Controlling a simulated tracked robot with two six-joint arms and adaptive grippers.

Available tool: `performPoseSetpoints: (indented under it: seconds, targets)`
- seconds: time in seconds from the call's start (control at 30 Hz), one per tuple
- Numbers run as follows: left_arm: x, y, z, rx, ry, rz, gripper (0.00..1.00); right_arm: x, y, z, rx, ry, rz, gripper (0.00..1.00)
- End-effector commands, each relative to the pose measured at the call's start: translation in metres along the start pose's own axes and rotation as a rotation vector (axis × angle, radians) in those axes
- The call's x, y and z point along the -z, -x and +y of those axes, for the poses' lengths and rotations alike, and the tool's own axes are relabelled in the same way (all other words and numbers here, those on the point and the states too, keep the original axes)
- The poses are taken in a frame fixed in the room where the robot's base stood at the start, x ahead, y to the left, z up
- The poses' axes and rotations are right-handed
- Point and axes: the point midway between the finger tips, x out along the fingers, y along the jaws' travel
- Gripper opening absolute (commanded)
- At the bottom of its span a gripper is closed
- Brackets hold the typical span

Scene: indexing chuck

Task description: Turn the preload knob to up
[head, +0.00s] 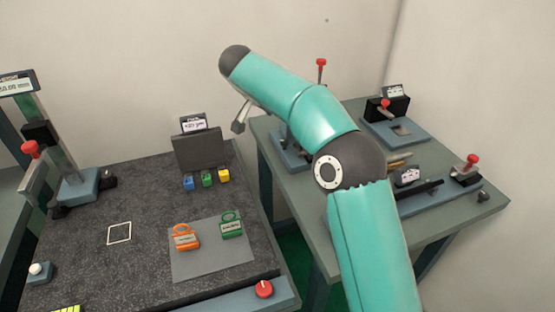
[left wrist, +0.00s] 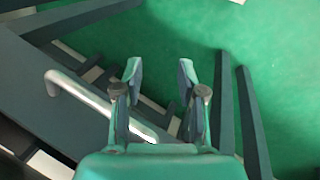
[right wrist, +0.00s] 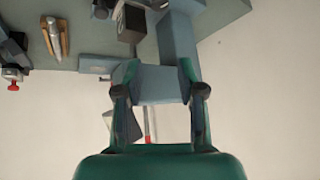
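A red round knob (head: 264,289) with a white mark sits on a blue-grey bar at the front edge of the dark speckled table. I take it for the preload knob; no label on it is readable. Its white mark points roughly away from me. My left gripper (left wrist: 160,78) is open and empty over the green floor, beside a metal bar handle. My right gripper (right wrist: 158,75) is open, with a blue-grey block beyond its fingers; contact cannot be told. My right arm covers part of the right table in the head view. Neither gripper shows clearly near the red knob.
The dark table (head: 85,240) holds a grey mat (head: 205,268) with an orange padlock-like tag (head: 185,240) and a green one (head: 231,227). A white button box (head: 37,271) stands at left. The right table (head: 455,225) carries several red-knobbed fixtures.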

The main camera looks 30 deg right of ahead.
Motion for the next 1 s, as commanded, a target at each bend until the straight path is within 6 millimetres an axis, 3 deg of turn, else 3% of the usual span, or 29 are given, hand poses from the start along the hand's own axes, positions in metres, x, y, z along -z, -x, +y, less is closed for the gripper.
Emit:
performPoseSetpoints:
  seconds: [0.03, 0.17, 0.2, 0.23, 0.4, 0.53, 0.67, 0.83, 1.0]
  targets:
    - [0.000, -0.039, -0.014, 0.000, 0.000, -0.001, 0.40, -0.012, -0.010, 0.006, 0.022, -0.033, 0.061, 0.39]
    - [0.000, -0.083, -0.030, 0.000, 0.001, 0.000, 0.40, -0.010, 0.002, 0.019, 0.081, -0.131, 0.222, 0.39]
    - [0.001, -0.096, -0.035, 0.000, 0.001, 0.000, 0.40, -0.044, -0.002, 0.012, 0.060, -0.057, 0.251, 0.39]
    - [0.001, -0.104, -0.038, 0.000, 0.000, 0.000, 0.40, -0.058, -0.002, 0.010, 0.053, -0.026, 0.279, 0.39]
    - [0.001, -0.137, -0.049, 0.000, 0.000, 0.000, 0.40, -0.111, 0.005, 0.009, 0.039, 0.089, 0.422, 0.39]
    - [0.001, -0.146, -0.053, 0.000, 0.000, 0.000, 0.40, -0.129, 0.012, 0.008, 0.044, 0.130, 0.483, 0.39]
    - [0.001, -0.146, -0.053, 0.000, 0.000, 0.000, 0.40, -0.131, 0.011, 0.006, 0.046, 0.144, 0.504, 0.39]
    - [0.001, -0.144, -0.052, 0.000, 0.000, 0.000, 0.40, -0.122, -0.005, 0.003, 0.046, 0.147, 0.502, 0.39]
    - [0.001, -0.142, -0.051, 0.000, 0.000, 0.000, 0.40, -0.106, -0.034, -0.001, 0.046, 0.148, 0.502, 0.39]
